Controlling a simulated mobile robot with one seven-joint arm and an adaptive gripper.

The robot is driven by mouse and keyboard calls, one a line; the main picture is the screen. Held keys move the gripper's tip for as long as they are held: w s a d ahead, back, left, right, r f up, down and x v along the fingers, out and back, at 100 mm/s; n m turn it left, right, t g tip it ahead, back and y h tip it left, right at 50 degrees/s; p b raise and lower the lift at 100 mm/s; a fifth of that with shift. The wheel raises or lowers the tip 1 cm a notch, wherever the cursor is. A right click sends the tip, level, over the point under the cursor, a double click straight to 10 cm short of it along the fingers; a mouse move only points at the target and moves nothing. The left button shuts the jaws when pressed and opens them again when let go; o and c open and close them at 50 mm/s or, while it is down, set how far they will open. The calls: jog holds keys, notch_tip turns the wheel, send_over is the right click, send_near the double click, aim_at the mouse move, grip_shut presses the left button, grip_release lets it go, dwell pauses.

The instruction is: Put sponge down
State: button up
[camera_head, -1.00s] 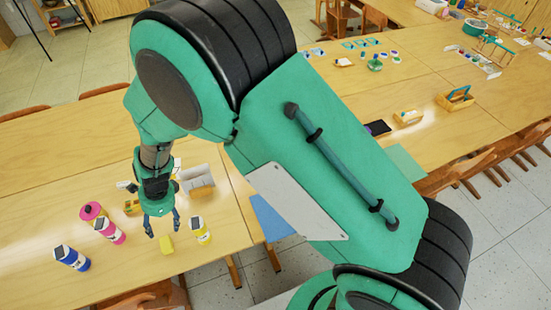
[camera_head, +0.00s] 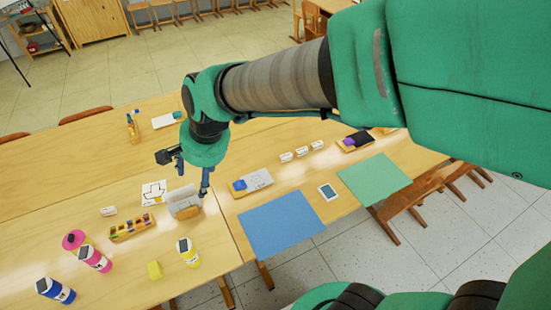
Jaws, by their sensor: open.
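The yellow sponge (camera_head: 154,270) lies on the wooden table near its front edge, left of a yellow bottle. My gripper (camera_head: 192,178) is in the air above the table, beyond and to the right of the sponge. Its fingers are apart, with nothing seen between them. The sponge is clear of the gripper.
Near the sponge stand a yellow bottle (camera_head: 187,252), pink bottle (camera_head: 95,258) and blue bottle (camera_head: 56,290). A wooden tray of colored items (camera_head: 132,227) and a holder with grey boards (camera_head: 183,202) lie behind. A blue sheet (camera_head: 281,226) and green sheet (camera_head: 374,180) are right.

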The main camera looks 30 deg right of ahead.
jog(key=s+d+r+n+t+h, duration=0.1)
jog(key=s+d+r+n, duration=0.2)
jog(key=s+d, duration=0.5)
jog(key=s+d+r+n+t+h, duration=0.1)
jog(key=s+d+r+n, duration=0.3)
jog(key=s+d+r, duration=0.2)
jog(key=shift+s+d+r, duration=0.15)
jog(key=shift+s+d, duration=0.9)
jog(key=shift+d, duration=0.05)
